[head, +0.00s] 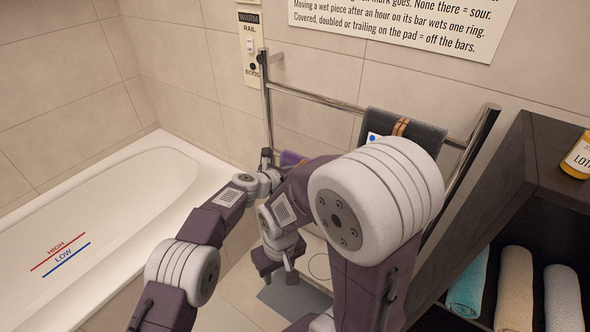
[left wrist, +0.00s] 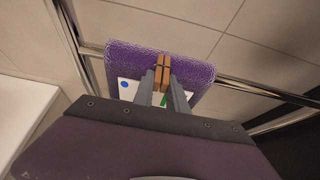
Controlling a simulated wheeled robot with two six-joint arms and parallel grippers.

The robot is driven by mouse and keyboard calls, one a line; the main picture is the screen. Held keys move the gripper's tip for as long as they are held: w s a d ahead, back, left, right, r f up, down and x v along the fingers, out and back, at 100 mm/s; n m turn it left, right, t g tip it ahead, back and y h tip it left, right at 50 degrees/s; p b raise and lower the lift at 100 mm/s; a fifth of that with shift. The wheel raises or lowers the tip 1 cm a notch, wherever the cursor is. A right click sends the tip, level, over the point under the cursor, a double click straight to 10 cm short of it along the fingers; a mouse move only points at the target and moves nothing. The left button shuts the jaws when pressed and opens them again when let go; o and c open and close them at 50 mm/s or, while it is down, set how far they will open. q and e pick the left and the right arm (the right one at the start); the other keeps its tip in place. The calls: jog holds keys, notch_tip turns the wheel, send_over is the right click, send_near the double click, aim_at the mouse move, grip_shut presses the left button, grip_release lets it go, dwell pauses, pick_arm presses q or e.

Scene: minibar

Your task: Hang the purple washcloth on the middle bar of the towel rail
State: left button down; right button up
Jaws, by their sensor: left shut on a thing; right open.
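The purple washcloth (left wrist: 195,66) lies at a rail bar in the left wrist view, with the bar showing on both sides of it. I cannot tell how far it hangs behind. It carries a brown clip (left wrist: 160,68) and a white tag (left wrist: 128,88) with a blue dot. My left gripper (left wrist: 164,86) is shut at the clip. In the head view only a bit of the washcloth (head: 291,158) shows, mostly behind my right arm. The towel rail (head: 315,98) stands at the wall. My right gripper (head: 279,268) is open and empty, low in front of the rail.
A dark grey towel (head: 425,134) with a brown clip hangs on the upper bar at right. A bathtub (head: 185,165) is at left. A dark shelf (head: 545,190) at right holds a lotion bottle (head: 580,157) and several rolled towels (head: 515,285). My right arm blocks much of the rail.

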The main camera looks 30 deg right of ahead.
pick_arm(q)
jog(key=c, duration=1.3)
grip_release()
jog(key=shift+o, duration=0.2)
jog(key=shift+f, duration=0.1)
jog(key=b+v, duration=0.4)
jog(key=v, duration=0.5)
jog(key=shift+s, duration=0.1)
